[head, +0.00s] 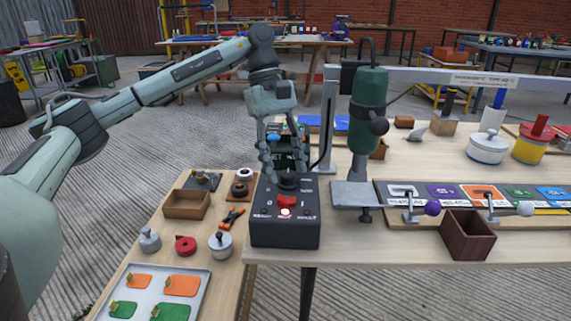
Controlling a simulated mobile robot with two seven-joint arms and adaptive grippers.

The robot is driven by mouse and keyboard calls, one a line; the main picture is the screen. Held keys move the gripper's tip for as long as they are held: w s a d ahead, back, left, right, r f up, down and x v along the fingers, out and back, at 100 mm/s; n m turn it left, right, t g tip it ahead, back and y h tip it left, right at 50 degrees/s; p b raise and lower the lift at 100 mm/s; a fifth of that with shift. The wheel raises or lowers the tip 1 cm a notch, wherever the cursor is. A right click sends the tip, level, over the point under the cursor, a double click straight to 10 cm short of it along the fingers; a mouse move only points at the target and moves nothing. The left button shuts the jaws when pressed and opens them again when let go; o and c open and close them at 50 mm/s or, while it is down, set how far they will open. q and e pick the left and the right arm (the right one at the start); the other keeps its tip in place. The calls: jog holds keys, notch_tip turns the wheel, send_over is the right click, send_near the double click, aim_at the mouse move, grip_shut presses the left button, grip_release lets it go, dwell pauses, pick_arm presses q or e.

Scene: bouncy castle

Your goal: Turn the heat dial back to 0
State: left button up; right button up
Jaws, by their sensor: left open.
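The black control box (285,236) stands at the front left corner of the main table. A dark round dial (288,184) is on its sloped top, above a red rocker switch (287,201) and a small lit lamp (285,212). My left gripper (287,174) points down from above with its fingers apart, one on each side of the dial. I cannot tell whether the fingers touch it. The dial's pointer and most of its scale are hidden or too small to read. My right gripper is not in view.
A green hot-air tool (367,112) stands on a bracket just right of the box. A dark brown bin (467,236) sits at the table's front edge. On the left table are a wooden tray (186,204), several small lidded pots and a white tray (196,285) of coloured patches.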

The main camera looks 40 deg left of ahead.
pick_arm(q)
jog(key=shift+f, duration=0.1)
jog(key=shift+c, duration=1)
grip_shut()
